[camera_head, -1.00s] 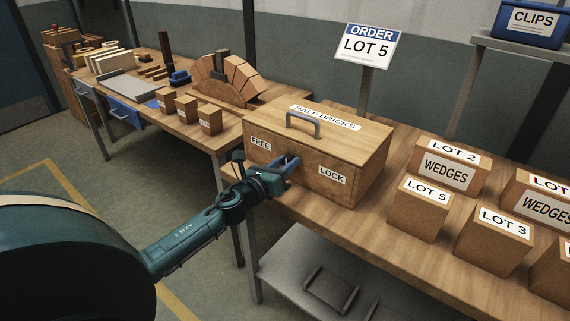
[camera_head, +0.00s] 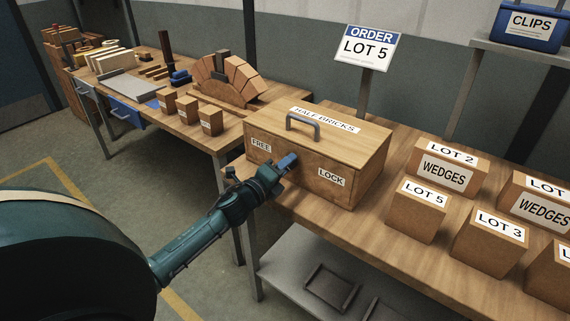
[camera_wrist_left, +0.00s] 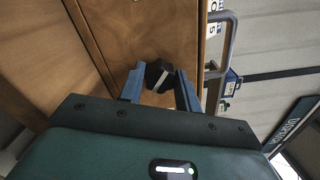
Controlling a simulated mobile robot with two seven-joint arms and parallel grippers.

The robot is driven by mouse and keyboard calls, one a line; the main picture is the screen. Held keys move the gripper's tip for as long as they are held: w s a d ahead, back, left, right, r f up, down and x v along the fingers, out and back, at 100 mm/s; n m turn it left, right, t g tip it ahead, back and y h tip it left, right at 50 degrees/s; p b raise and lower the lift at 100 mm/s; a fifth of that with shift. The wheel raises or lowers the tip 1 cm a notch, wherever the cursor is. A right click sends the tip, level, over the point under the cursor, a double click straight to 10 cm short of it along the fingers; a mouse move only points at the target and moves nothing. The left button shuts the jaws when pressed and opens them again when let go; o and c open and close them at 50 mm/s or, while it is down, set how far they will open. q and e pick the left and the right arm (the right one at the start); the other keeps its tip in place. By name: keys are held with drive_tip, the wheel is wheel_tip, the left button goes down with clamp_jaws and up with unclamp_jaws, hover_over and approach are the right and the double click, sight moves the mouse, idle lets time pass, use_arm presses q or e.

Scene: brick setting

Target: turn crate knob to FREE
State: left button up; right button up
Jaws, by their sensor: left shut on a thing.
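The wooden crate (camera_head: 325,158), labelled HALF BRICKS on its lid, stands on the bench with its lid down. Its front carries a FREE label (camera_head: 261,145) on the left and a LOCK label (camera_head: 331,178) on the right. My left gripper (camera_head: 288,161) is at the crate front between these labels, its fingers hiding the knob in the head view. In the left wrist view the dark knob (camera_wrist_left: 158,76) with a pale stripe sits between the two blue fingers, which are shut on it. I cannot tell which label the stripe points to. My right gripper is not in view.
A grey handle (camera_head: 303,125) stands up from the lid. Several lot boxes stand right of the crate, including LOT 5 (camera_head: 418,212). An ORDER LOT 5 sign (camera_head: 368,48) stands behind. A brick arch (camera_head: 230,80) is on the left bench.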

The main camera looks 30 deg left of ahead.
use_arm(q)
drive_tip(key=n+p, duration=0.2)
drive_tip(key=n, duration=0.4)
drive_tip(key=shift+n, duration=0.3)
idle(0.5)
drive_tip(key=o, duration=1)
drive_tip(key=shift+c, duration=0.2)
drive_tip(key=s+a+b, duration=0.1)
drive_tip(key=s, duration=1.2)
